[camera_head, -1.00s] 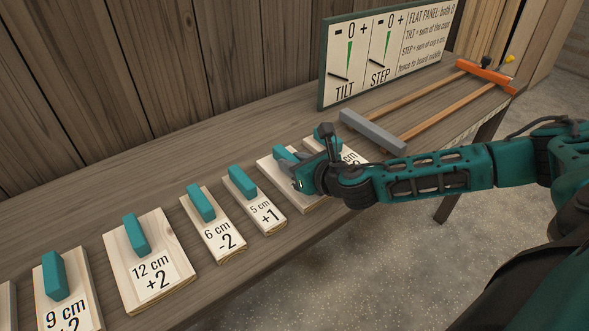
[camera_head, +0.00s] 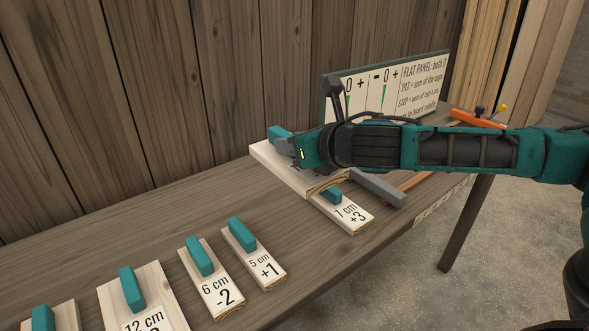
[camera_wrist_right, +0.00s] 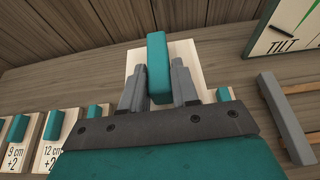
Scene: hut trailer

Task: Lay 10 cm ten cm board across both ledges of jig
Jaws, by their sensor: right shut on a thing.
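My right gripper (camera_head: 285,147) is shut on the teal handle of a pale wooden board (camera_head: 272,160). The board is lifted above the bench, and its label is mostly hidden behind the gripper, so I cannot read its size. In the right wrist view the gripper (camera_wrist_right: 158,85) has one grey finger on each side of the handle (camera_wrist_right: 158,62). The jig's near grey bar (camera_head: 368,187) lies right of the held board. Its far orange bar (camera_head: 478,117) and part of a wooden rail (camera_head: 415,180) show beyond my arm. My left gripper is not in view.
The 7 cm +3 board (camera_head: 345,213) lies just below the held board, close to the grey bar. The 5 cm (camera_head: 255,255), 6 cm (camera_head: 212,280) and 12 cm (camera_head: 140,290) boards lie to the left. A sign (camera_head: 438,75) stands behind the jig.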

